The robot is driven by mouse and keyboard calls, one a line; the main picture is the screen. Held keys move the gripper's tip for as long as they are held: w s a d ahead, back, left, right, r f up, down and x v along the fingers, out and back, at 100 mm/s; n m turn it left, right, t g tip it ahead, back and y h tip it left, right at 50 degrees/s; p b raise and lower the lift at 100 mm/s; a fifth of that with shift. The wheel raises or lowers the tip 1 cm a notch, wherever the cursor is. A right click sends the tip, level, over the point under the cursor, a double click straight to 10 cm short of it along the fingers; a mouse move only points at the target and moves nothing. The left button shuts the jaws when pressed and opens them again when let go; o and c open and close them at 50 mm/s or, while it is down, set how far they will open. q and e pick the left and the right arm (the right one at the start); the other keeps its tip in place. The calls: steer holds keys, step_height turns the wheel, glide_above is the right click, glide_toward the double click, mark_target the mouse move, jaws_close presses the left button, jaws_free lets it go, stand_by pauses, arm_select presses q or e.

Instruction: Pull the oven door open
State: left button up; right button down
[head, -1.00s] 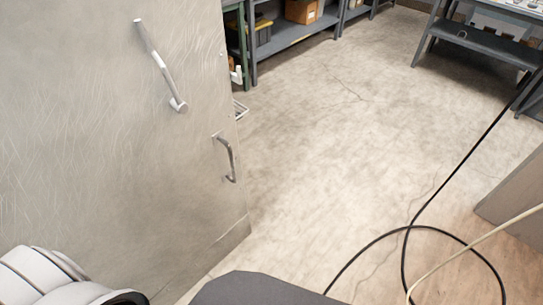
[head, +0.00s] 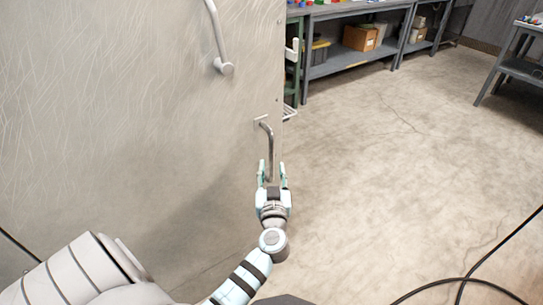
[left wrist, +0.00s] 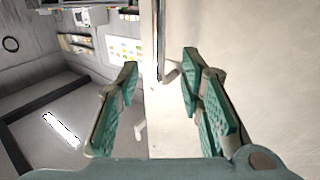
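The oven door (head: 130,110) is a large, pale, scratched metal panel filling the left of the head view; I cannot tell whether it is ajar. A curved metal handle (head: 268,140) is near its right edge. A longer bar handle (head: 217,35) is higher and further left. My left gripper (head: 272,172) is open at the lower end of the curved handle, with fingers on either side of it. In the left wrist view, the metal bar (left wrist: 161,40) shows between the spread teal fingers, apart from both pads. My right gripper is out of view.
Grey shelving (head: 345,60) with cardboard boxes (head: 360,38) stands beyond the door's right edge. A dark table (head: 520,68) is at the far right. Black cables (head: 470,278) loop at the lower right. The concrete floor (head: 400,170) between is clear.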

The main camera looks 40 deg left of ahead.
mark_target(272, 152)
arm_select(q)
steer(key=b+x, duration=0.1)
steer(key=x, duration=0.4)
steer(key=b+x, duration=0.1)
steer(key=x, duration=0.2)
steer(key=shift+w+a+f+b, duration=0.15)
steer(key=shift+w+f+b, duration=0.1)
steer(key=shift+w+b, duration=0.1)
steer(key=shift+w+a+r, duration=0.15)
steer(key=shift+w+a, duration=0.2)
steer(key=shift+w, duration=0.05)
jaws_close()
